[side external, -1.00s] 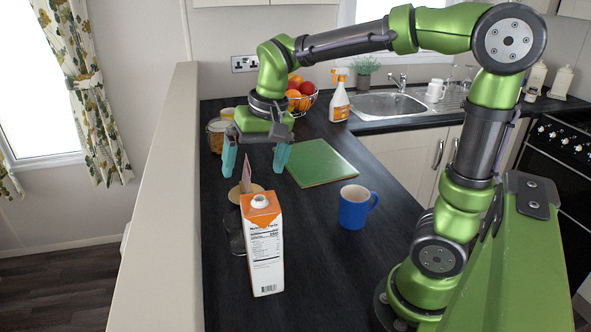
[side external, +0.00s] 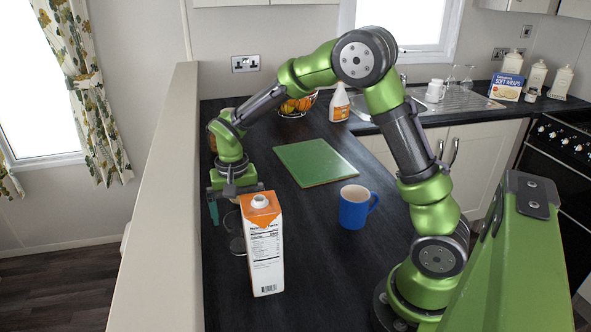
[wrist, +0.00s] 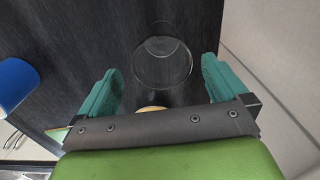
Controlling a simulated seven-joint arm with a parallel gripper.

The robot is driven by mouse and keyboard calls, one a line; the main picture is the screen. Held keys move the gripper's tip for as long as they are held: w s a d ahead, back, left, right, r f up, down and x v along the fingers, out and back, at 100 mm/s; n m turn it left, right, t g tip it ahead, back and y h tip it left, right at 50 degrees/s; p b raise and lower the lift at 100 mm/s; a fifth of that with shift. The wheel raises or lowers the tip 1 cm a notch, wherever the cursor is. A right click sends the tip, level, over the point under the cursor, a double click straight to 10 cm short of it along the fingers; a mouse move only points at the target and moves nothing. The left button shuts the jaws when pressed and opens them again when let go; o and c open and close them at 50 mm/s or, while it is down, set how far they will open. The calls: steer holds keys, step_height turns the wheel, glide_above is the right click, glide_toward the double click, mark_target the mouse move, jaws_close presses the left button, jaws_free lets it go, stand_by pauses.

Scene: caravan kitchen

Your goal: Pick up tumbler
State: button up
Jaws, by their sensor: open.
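The tumbler is a clear glass (wrist: 162,62), lying between the two fingers in the wrist view, a little beyond the fingertips. In the side view the tumbler (side external: 236,243) shows only partly, behind and left of the carton. My gripper (wrist: 162,70) is open and empty, with a teal finger on either side of the glass. In the side view my gripper (side external: 236,208) is low over the left of the counter, just above the tumbler; its right finger is hidden behind the carton. I cannot tell how far above the glass the fingers are.
An orange and white carton (side external: 265,250) stands close in front of the tumbler. A blue mug (side external: 354,207) and a green board (side external: 316,162) lie to the right. A pale wall (side external: 165,200) runs along the left edge. A tan object (wrist: 150,109) shows partly beneath my gripper.

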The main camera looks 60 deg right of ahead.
mark_target(239, 232)
steer(key=f, duration=0.6)
steer(key=shift+a+f, duration=0.3)
